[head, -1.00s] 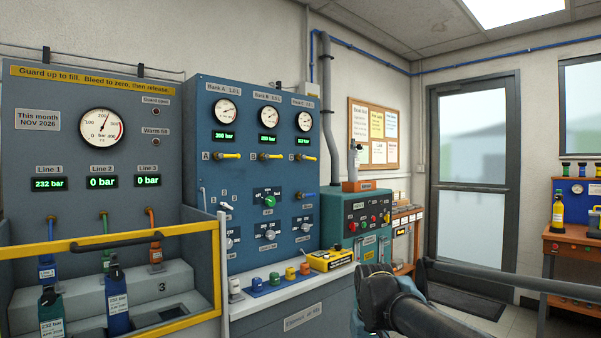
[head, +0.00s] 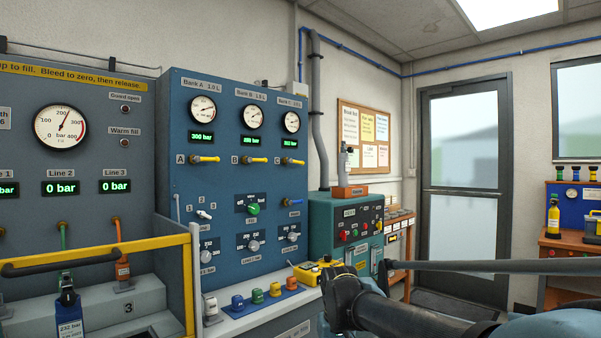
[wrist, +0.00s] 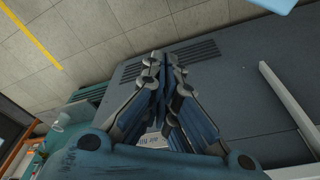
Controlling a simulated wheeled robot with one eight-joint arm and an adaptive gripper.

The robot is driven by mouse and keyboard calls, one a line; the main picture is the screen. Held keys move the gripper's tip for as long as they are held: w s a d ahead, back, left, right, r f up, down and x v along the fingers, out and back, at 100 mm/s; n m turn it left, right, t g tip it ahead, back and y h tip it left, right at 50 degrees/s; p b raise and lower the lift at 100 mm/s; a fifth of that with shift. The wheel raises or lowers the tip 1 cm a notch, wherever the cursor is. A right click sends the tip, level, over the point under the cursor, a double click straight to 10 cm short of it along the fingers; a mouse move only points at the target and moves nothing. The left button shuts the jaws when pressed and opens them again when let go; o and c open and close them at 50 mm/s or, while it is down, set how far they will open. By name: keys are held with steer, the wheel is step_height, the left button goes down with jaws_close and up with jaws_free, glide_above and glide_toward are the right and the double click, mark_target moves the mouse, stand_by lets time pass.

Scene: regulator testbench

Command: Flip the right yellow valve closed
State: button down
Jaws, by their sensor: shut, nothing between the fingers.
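On the blue panel (head: 222,115), a row of yellow valve handles sits under three gauges. Valve A (head: 206,159) is at left, valve B (head: 255,159) in the middle, and the right yellow valve C (head: 297,160) at right. All three handles lie roughly level, pointing right. My gripper (wrist: 166,62) is shut and empty in the wrist view, above a dark grey vented surface. In the head view my dark wrist is at the lower middle, below and to the right of valve C and apart from it; its fingertips are hard to make out. The valves do not show clearly in the wrist view.
A white ledge (head: 228,325) with coloured knobs and a yellow control box (head: 314,272) lies below the panel. A yellow guard rail (head: 140,242) stands at left. A green cabinet (head: 330,218) stands right of the panel. A door is farther right.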

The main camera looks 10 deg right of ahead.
steer(key=w+d+r+n+t+h, duration=0.1)
steer(key=w+d+r+t, duration=0.25)
steer(key=w+r, duration=0.5)
steer(key=w+d+r+n+t+h, duration=0.15)
steer(key=w+d+r+t, duration=0.35)
steer(key=w, duration=0.6)
steer(key=w+d+r+t+h, duration=0.1)
steer(key=w+d+r+t, duration=0.15)
steer(key=w+r, duration=0.7)
steer(key=n+t+y, duration=0.8)
steer(key=n+y, duration=0.8)
steer(key=n, duration=0.4)
glide_toward(297, 162)
steer(key=x, duration=0.7)
steer(key=shift+w+d+f, duration=0.15)
steer(key=shift+w+f, duration=0.15)
steer(key=shift+f, duration=0.1)
